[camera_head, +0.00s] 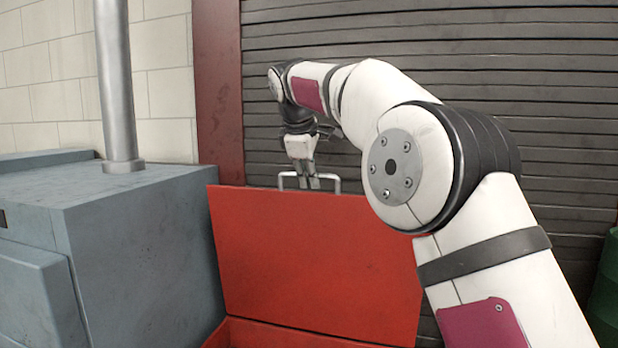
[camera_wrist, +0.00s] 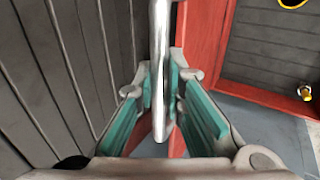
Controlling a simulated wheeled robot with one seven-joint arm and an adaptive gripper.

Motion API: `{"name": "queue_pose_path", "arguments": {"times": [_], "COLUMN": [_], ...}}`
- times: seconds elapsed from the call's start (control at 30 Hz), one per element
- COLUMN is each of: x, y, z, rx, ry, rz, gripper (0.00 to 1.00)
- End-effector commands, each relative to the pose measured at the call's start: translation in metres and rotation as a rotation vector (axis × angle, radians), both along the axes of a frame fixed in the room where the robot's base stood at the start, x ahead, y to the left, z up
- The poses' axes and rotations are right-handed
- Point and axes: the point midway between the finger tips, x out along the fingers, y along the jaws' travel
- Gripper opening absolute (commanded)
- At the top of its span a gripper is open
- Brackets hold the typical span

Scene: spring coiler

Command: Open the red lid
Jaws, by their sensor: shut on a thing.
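The red lid (camera_head: 310,262) stands raised, nearly upright, above a red box (camera_head: 275,336) at the bottom of the head view. A metal handle (camera_head: 336,182) is fixed at the lid's top edge. My gripper (camera_head: 309,182) is at this handle, pointing down. In the wrist view the handle (camera_wrist: 161,70) runs as a shiny bar between the teal-padded fingers of my gripper (camera_wrist: 160,95), which are shut on it. The lid's red surface (camera_wrist: 205,40) shows behind and to the right of the fingers. Most of the box's inside is out of view.
A grey-blue machine cabinet (camera_head: 140,235) with a metal post (camera_head: 117,90) stands close on the left. A dark slatted shutter (camera_head: 430,40) and a dark red column (camera_head: 218,95) are behind the lid. A green object (camera_head: 606,295) is at the right edge.

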Motion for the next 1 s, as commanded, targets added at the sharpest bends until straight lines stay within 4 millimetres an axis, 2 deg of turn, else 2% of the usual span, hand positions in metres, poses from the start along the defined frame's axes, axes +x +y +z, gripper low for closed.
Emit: {"name": "queue_pose_path", "arguments": {"times": [0.03, 0.07, 0.13, 0.43, 0.57, 0.67, 1.0], "x": [0.0, 0.0, 0.0, 0.0, -0.003, -0.01, -0.045], "y": [0.0, 0.0, 0.0, 0.0, 0.002, 0.004, 0.018], "z": [0.0, 0.001, 0.001, 0.001, 0.007, 0.018, 0.078], "rx": [-0.001, -0.001, -0.001, 0.0, 0.001, 0.001, 0.002], "ry": [-0.001, -0.001, -0.001, -0.001, -0.003, -0.004, -0.005], "rz": [0.001, 0.001, 0.001, 0.0, 0.001, 0.0, 0.002], "gripper": [0.0, 0.15, 0.31, 0.32, 0.32, 0.32, 0.32]}}
